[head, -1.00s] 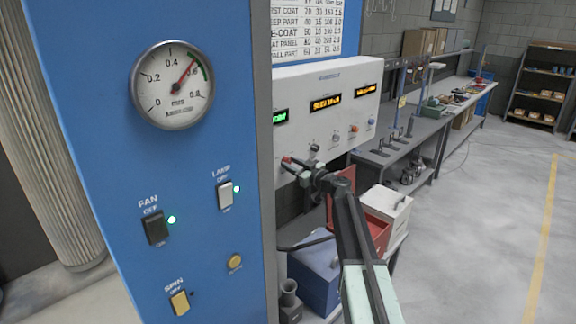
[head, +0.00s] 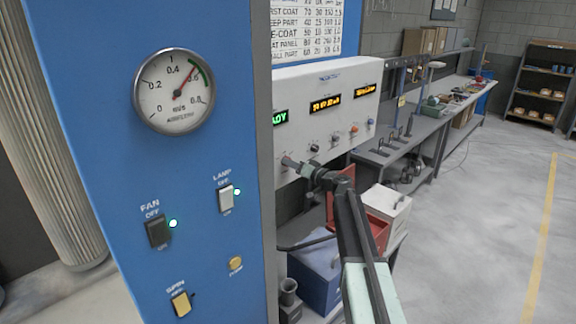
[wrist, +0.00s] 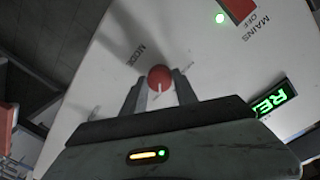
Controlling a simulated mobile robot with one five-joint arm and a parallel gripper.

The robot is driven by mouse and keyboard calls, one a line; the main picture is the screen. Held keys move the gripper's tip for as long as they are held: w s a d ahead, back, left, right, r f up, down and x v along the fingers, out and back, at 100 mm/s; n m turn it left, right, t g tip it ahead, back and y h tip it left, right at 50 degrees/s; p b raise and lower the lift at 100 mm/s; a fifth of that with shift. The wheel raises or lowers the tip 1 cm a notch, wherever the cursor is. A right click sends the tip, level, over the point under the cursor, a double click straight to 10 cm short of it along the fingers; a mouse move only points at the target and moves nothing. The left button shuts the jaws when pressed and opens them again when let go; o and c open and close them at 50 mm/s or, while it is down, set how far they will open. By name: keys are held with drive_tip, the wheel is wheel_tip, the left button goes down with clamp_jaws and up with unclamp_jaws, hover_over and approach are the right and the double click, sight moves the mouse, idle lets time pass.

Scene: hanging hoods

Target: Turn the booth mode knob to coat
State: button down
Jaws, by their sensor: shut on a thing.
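The red mode knob (wrist: 160,78) is on the white control panel (wrist: 215,75), beside a MODE label (wrist: 129,54). A pale pointer line on it points down in the wrist view. My gripper (wrist: 159,88) has one finger on each side of the knob and is shut on it. In the head view my gripper (head: 297,165) is at the left lower part of the panel (head: 310,90), and mostly hides the knob. Position markings around the knob, such as coat, are not readable.
A red mains switch (wrist: 240,10) with a lit green lamp is near the knob. The panel has a green display (head: 280,118), orange displays and several other knobs. A blue cabinet (head: 100,130) with gauge and switches stands left. A red bin (head: 372,232) lies below.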

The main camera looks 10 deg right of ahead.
drive_tip(key=shift+m, duration=1.1)
drive_tip(key=c, duration=1)
unclamp_jaws()
drive_tip(key=shift+s+d, duration=0.1)
drive_tip(key=shift+o, duration=0.2)
